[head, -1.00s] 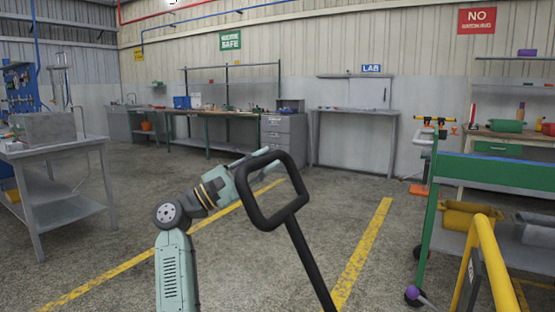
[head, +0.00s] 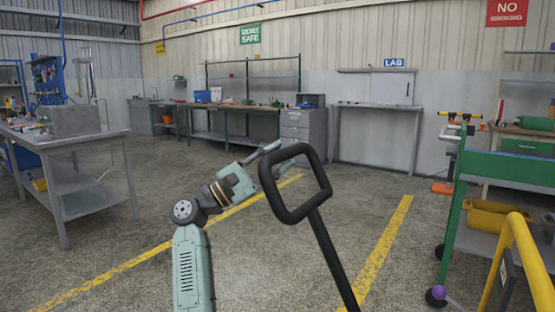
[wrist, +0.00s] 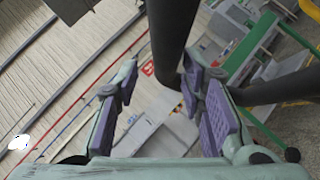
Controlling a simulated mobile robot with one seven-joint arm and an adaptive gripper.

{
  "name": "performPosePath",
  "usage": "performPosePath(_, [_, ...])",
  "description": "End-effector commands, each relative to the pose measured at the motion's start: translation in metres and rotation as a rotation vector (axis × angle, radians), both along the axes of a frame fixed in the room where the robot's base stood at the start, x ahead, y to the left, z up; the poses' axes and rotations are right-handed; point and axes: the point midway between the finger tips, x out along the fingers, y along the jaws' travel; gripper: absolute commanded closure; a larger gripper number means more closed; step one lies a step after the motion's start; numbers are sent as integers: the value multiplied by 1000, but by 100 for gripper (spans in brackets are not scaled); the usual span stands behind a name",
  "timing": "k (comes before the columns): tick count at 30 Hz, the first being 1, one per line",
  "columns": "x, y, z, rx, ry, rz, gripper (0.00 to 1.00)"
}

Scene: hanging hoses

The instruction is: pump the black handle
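The black handle (head: 296,183) is a rounded loop on a slanted black bar, standing in front of me in the head view. My gripper (head: 268,150) is at the loop's upper left side, partly hidden behind it. In the wrist view, a thick black bar of the handle (wrist: 172,40) comes down from the top between the purple-padded fingers of my gripper (wrist: 158,82). The fingers are spread wide, with visible space on the left of the bar. The bar looks close to the right finger; whether it touches cannot be told.
A yellow rail (head: 520,250) and a green-framed cart (head: 500,166) stand close on the right. A grey metal table (head: 68,148) is on the left. Workbenches line the back wall. The floor between is clear, with yellow lines (head: 385,250).

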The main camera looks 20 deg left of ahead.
Motion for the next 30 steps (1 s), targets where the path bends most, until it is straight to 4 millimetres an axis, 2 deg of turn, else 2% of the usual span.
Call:
performPosePath(10, [0, 0, -1, 0, 1, -1, 57])
performPosePath(14, [-4, 7, -5, -1, 2, 0, 57])
performPosePath(24, [-39, 56, -37, -2, 2, 3, 57])
performPosePath(30, [-55, 78, -52, 0, 2, 1, 57])
